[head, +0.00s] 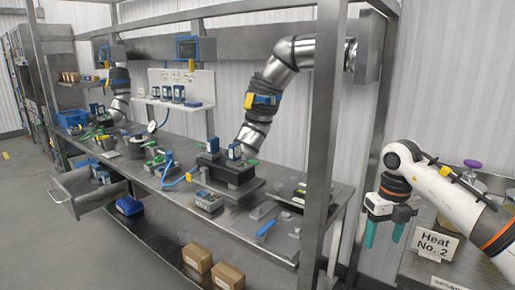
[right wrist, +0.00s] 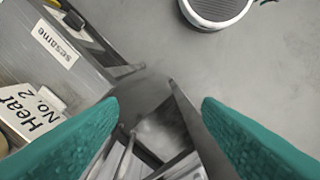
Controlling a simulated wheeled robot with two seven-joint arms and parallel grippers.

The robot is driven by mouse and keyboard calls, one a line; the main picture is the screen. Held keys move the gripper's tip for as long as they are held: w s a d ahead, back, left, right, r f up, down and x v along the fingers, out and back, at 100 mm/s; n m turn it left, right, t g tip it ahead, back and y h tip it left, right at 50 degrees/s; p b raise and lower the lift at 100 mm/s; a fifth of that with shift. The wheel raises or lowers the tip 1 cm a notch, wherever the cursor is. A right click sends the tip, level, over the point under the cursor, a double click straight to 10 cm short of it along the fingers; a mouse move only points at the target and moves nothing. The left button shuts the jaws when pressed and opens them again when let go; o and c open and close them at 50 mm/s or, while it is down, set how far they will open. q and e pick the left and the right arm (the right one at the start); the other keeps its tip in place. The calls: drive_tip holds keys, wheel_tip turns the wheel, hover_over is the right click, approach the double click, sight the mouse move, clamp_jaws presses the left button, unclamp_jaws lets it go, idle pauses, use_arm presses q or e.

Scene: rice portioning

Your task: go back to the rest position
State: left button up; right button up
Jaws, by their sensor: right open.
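My right gripper (head: 384,236) hangs in front of the right-hand metal counter, its two teal fingers pointing down. The fingers are apart with nothing between them. In the right wrist view the same open gripper (right wrist: 160,115) shows grey floor and metal frame parts beyond its fingers. The sign also shows at the left of the right wrist view (right wrist: 28,108). My left gripper is not in either view.
A long steel workbench (head: 150,182) with tools and machines runs along the wall at left. An upright metal post (head: 321,150) stands left of my right gripper. A purple knob (head: 472,164) tops a container on the right counter (head: 425,268). Grey floor lies open at far left.

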drive_tip(key=w+a+f+m+t+y, duration=0.1)
drive_tip(key=a+f+m+y, duration=0.4)
drive_tip(key=a+f+y, duration=1.05)
wheel_tip(320, 180, down, 19)
drive_tip(key=m+t+h, duration=0.4)
drive_tip(key=m+t, duration=0.6)
drive_tip(key=m, duration=0.3)
drive_tip(key=s+d+f+m+g+h, duration=0.1)
drive_tip(key=s+d+f+m+h, duration=0.25)
drive_tip(key=s+f, duration=0.4)
drive_tip(key=s+d+f+m+h, duration=0.2)
drive_tip(key=s+f+m+h, duration=0.15)
drive_tip(key=s+f, duration=0.35)
drive_tip(key=s+d+f+m+g+h, duration=0.1)
drive_tip(key=s+d+f+m+h, duration=0.15)
drive_tip(key=s+f+m, duration=0.5)
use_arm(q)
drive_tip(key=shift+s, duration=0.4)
use_arm(e)
drive_tip(key=s+f+m+g, duration=0.1)
drive_tip(key=s+f, duration=0.3)
drive_tip(key=s, duration=0.6)
drive_tip(key=s+d+f+m+g+h, duration=0.1)
drive_tip(key=s+f+g, duration=0.3)
drive_tip(key=s, duration=0.6)
drive_tip(key=s+d+f+m+g+h, duration=0.1)
drive_tip(key=s+f+g, duration=0.2)
drive_tip(key=s, duration=0.7)
drive_tip(key=shift+f, duration=0.45)
